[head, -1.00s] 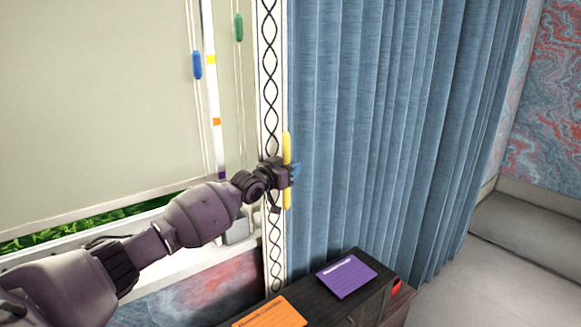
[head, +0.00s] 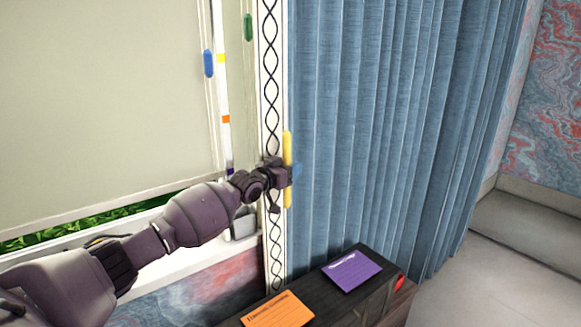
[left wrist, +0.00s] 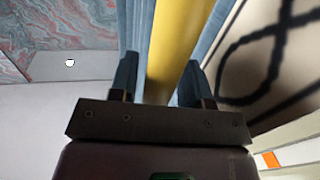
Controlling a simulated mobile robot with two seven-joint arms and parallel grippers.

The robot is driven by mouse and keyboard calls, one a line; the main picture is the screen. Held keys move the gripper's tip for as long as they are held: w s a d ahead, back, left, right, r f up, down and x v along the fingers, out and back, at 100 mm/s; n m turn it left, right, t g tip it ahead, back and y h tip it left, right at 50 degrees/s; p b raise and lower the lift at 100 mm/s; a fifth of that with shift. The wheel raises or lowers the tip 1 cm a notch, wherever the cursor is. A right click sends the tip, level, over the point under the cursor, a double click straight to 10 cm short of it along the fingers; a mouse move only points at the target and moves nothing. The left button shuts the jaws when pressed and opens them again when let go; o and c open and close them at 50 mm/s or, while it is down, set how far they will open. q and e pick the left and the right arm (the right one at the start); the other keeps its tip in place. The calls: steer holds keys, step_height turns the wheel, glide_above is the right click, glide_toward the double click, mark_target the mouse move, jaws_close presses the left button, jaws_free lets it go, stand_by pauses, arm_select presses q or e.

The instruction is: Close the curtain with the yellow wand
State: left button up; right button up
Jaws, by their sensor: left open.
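The blue curtain (head: 385,130) hangs in folds to the right of the window. The yellow wand (head: 287,146) hangs upright at the curtain's left edge, beside a pale strip with a black twisted pattern. My left gripper (head: 292,172) is at the wand's middle and hides part of it. In the left wrist view the gripper (left wrist: 158,75) is open, with the yellow wand (left wrist: 181,35) passing between its two blue fingers. I cannot tell whether either finger touches it. My right gripper is not in view.
A pale blind (head: 100,100) covers the window at left, with a blue pull (head: 208,63) and a green pull (head: 249,27) on cords. A dark cabinet (head: 362,305) below carries an orange card (head: 277,310) and a purple card (head: 351,271). Open floor (head: 500,270) lies at right.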

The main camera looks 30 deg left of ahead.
arm_select(q)
steer(key=shift+o, duration=0.4)
steer(key=shift+w, duration=0.1)
steer(key=shift+d, duration=0.1)
steer(key=s+a, duration=0.2)
steer(key=s, duration=0.8)
steer(key=shift+s+b, duration=0.35)
steer(key=shift+b, duration=0.05)
steer(key=shift+a, duration=0.1)
